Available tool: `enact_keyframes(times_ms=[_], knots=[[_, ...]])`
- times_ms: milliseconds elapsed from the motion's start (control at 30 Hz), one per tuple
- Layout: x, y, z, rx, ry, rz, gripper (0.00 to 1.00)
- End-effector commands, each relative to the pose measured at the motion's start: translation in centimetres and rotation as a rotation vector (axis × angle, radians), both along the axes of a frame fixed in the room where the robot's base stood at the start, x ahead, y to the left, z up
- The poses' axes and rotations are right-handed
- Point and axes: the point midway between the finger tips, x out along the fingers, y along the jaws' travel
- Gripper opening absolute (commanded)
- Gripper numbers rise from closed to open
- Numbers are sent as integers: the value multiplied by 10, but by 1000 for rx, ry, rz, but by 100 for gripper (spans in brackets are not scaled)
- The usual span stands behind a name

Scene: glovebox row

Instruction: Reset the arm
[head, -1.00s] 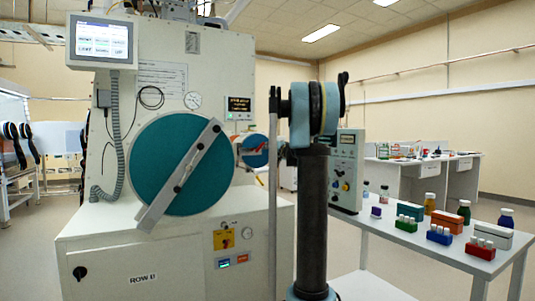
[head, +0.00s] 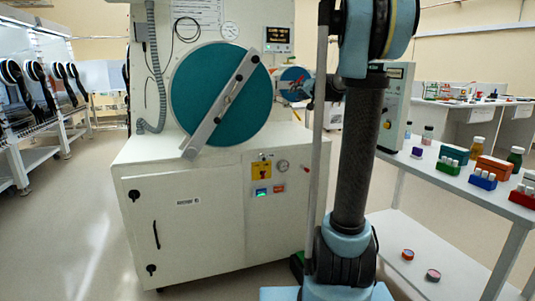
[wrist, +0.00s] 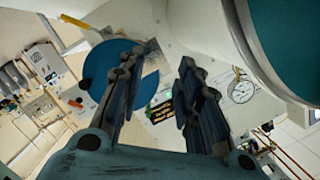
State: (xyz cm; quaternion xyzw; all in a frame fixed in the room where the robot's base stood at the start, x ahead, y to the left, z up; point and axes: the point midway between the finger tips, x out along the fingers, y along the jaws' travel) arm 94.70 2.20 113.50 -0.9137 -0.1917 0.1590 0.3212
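My gripper (wrist: 160,68) shows in the wrist view with its two dark fingers spread apart. Nothing is held between them. In the head view my arm stands upright right of centre, its dark lower link rising to a pale blue joint at the top edge. The glovebox cabinet (head: 215,220) stands behind and left of the arm, with a large round teal door (head: 200,95) crossed by a grey bar (head: 222,105). In the wrist view, a blue disc (wrist: 95,72) and a gauge (wrist: 242,91) lie beyond the fingers.
A white bench (head: 465,185) stands close on the right, holding bottles and racks such as a blue rack (head: 482,181). Two small round items, one orange-topped (head: 408,254), lie on its lower shelf. Open floor (head: 75,225) lies to the left, beside another glovebox row (head: 20,115).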

Motion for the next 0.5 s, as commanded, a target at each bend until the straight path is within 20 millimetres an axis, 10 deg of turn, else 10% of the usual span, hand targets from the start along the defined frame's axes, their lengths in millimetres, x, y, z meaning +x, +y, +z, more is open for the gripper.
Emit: enact_keyframes(times_ms=[500], knots=[[-213, 67, -133, -297, 340, 222, 32]])
